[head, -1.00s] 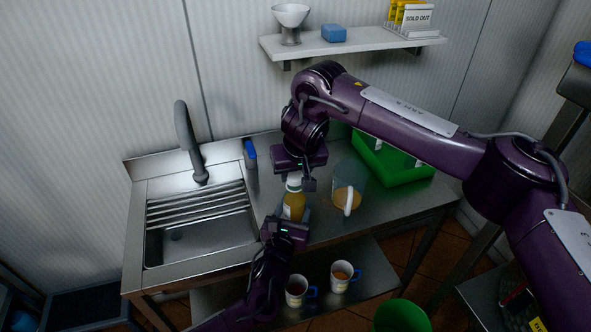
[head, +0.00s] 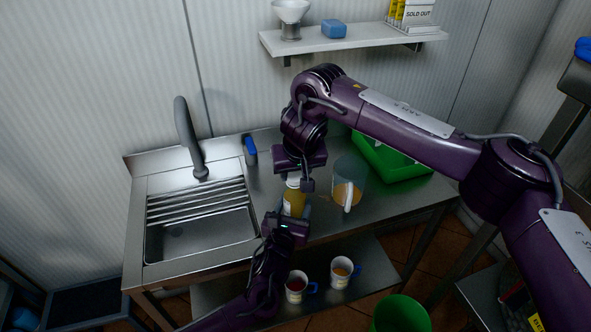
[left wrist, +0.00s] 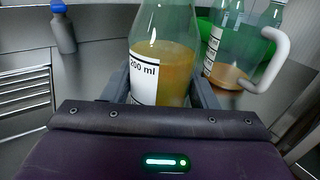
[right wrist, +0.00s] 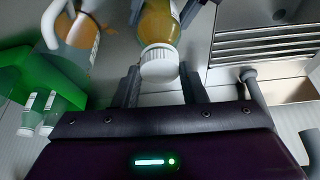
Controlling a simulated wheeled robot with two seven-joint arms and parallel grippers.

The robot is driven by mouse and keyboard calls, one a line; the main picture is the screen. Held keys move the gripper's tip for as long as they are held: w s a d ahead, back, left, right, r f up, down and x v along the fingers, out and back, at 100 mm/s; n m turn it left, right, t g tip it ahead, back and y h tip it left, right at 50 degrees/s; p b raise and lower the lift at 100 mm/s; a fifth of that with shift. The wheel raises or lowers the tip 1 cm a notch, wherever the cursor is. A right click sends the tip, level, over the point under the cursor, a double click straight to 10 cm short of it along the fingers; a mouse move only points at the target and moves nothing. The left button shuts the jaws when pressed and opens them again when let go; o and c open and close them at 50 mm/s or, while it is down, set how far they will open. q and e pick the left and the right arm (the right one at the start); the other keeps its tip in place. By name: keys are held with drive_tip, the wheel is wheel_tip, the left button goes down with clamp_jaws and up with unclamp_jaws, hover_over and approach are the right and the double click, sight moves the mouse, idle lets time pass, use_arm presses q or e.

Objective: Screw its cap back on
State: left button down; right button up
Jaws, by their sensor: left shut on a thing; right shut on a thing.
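A clear bottle (head: 293,205) of orange-yellow liquid stands upright above the steel counter. My left gripper (head: 291,214) is shut around its body; in the left wrist view the bottle (left wrist: 165,65) shows a "200 ml" label between the fingers. The white cap (right wrist: 160,62) sits at the mouth of the bottle, between the fingers of my right gripper (right wrist: 162,80), which is shut on it from above. In the head view the cap (head: 293,181) is partly hidden by the right gripper. I cannot tell how far its thread is engaged.
A jug (head: 349,185) with a white handle and some orange liquid stands close right of the bottle. A green crate (head: 392,160) is behind it. A blue-topped bottle (head: 250,150) stands by the sink (head: 200,235). Two mugs (head: 341,272) are on the lower shelf.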

drive_tip(key=m+h, duration=0.1)
drive_tip(key=m, duration=0.3)
drive_tip(key=m+h, duration=0.1)
drive_tip(key=m, duration=0.1)
drive_tip(key=shift+a+h, duration=0.3)
drive_tip(key=shift+a, duration=0.1)
drive_tip(key=shift+d, duration=0.1)
drive_tip(key=o, duration=0.9)
drive_tip(key=shift+o, duration=0.2)
drive_tip(key=shift+r, duration=2.25)
drive_tip(key=shift+c, duration=0.3)
